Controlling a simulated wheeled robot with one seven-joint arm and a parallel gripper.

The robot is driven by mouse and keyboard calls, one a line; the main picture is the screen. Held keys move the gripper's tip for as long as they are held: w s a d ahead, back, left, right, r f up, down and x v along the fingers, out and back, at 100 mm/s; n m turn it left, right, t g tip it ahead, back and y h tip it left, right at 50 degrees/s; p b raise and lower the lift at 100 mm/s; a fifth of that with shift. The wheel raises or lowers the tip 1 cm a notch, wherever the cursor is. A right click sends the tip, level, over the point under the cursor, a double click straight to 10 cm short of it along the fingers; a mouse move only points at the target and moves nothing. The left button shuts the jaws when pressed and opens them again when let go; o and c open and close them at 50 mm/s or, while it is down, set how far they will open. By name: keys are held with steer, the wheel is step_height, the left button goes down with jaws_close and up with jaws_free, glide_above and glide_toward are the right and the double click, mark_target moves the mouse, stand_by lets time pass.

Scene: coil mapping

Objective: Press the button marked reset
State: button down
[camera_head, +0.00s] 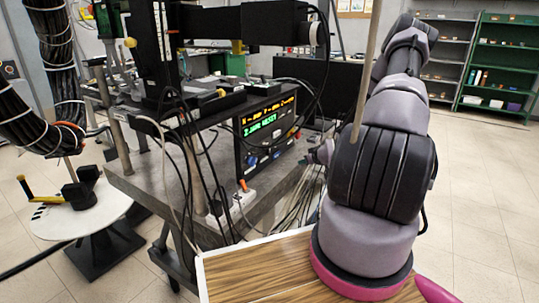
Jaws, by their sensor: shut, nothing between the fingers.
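A black control box (240,157) stands on the grey table, its face turned toward me. Its display (262,126) shows orange and green text, and small red and blue controls (251,160) sit below it. I cannot read which one is marked reset. My gripper (314,154) is small in view, just right of the box's face, apart from it and partly hidden behind my own arm. It is shut and empty.
The grey table (160,178) carries a tall black stand (160,50), a white power strip (232,207) and loose cables. More cables hang by its right edge. A round white stand (85,222) is at left. Green shelves (500,60) stand far right; the right floor is clear.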

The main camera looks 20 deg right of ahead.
mark_target(278, 156)
steer(key=shift+w+a, duration=0.1)
steer(key=shift+w+a, duration=0.85)
steer(key=shift+w, duration=0.3)
steer(key=shift+w+a, duration=0.9)
steer(key=shift+w, duration=0.2)
steer(key=shift+w+a, duration=0.85)
steer(key=shift+w, duration=0.3)
steer(key=shift+w+a, duration=0.25)
steer(key=shift+w, duration=0.05)
steer(key=shift+w+a, duration=0.25)
steer(key=shift+w, duration=0.05)
stand_by(0.7)
steer(key=shift+s+d, duration=0.45)
steer(key=shift+s, duration=0.2)
steer(key=shift+d, duration=0.1)
